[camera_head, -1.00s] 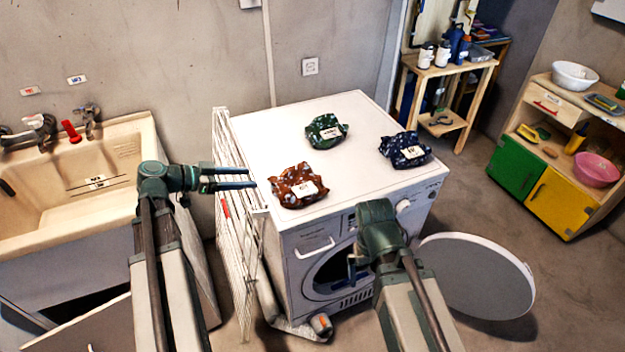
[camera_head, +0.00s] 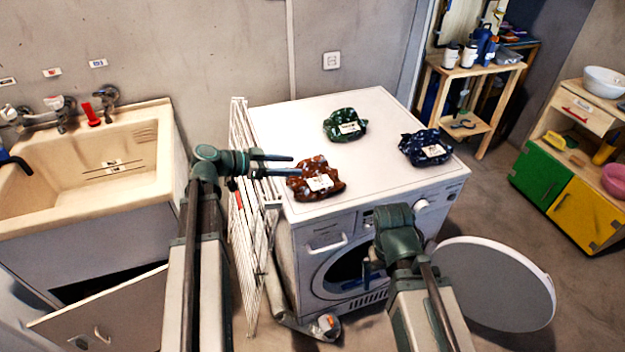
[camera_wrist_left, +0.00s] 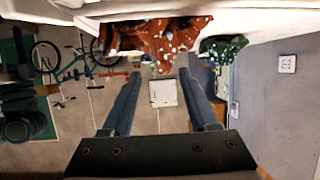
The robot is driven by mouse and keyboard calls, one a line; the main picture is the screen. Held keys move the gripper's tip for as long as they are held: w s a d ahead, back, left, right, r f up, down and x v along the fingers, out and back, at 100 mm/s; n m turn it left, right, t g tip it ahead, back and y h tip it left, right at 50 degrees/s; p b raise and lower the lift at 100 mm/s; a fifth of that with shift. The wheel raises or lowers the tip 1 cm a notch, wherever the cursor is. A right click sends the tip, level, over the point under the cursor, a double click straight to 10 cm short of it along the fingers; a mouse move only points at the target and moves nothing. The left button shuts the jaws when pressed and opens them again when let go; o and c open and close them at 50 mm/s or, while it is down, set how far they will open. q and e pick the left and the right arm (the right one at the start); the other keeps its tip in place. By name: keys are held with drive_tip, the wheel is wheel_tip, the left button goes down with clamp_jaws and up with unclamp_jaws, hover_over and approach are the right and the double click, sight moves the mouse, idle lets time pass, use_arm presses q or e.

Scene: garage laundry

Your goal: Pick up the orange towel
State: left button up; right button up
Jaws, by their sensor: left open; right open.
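The orange towel (camera_head: 317,180), rust-orange with pale spots and a white label, lies crumpled on the front left part of the washing machine top (camera_head: 375,180). My left gripper (camera_head: 292,166) is open beside the towel's left edge, its fingers pointing at it; I cannot tell whether they touch. In the left wrist view the orange towel (camera_wrist_left: 158,40) shows at the top, beyond the two spread fingers (camera_wrist_left: 155,100). My right gripper (camera_head: 370,272) is in front of the machine's round door opening, low and away from the towel, with its fingers partly hidden.
A green towel (camera_head: 345,125) and a dark blue towel (camera_head: 426,148) lie on the machine top. A white drying rack (camera_head: 245,200) stands along its left side. The round door (camera_head: 495,285) hangs open at right. A sink (camera_head: 90,165) is at left.

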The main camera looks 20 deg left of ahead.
sight(300, 164)
use_arm(q)
drive_tip(key=shift+w+b+x, duration=0.2)
drive_tip(key=shift+b+x, duration=0.8)
drive_tip(key=shift+x, duration=1.6)
drive_tip(key=shift+a, duration=0.2)
clamp_jaws()
